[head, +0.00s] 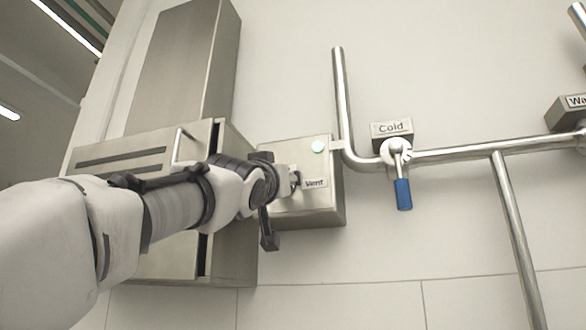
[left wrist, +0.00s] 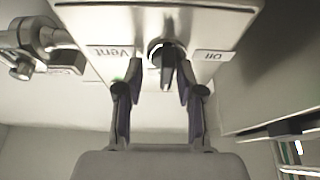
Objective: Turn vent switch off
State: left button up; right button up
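The vent switch box (head: 318,208) is a metal box on the wall with a "Vent" label and a lit pale green lamp (head: 318,146). My right gripper is not in view.
A metal cabinet (head: 165,255) with a tall duct stands left of the box, close to my left arm. Metal pipes (head: 345,105) and a blue-handled "Cold" valve (head: 403,193) are to the right. The wall below the box is clear.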

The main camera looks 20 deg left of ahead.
pick_arm(q)
jog(key=shift+s+a, duration=0.1)
jog(key=shift+a, duration=0.45)
jog(key=shift+d, duration=0.2)
grip_shut()
jog(key=shift+f, duration=0.1)
jog(key=shift+n+g+y+p, duration=0.7)
jog(key=shift+n+g+y, duration=0.4)
jog(key=shift+n, duration=2.65)
jog(key=shift+n+g+y+p, duration=0.75)
jog(key=shift+n+y, duration=0.55)
jog(key=shift+n, duration=2.4)
jog(key=shift+n+g+y+p, duration=0.65)
jog(key=shift+n+g+y, duration=0.45)
jog(key=shift+n, duration=2.65)
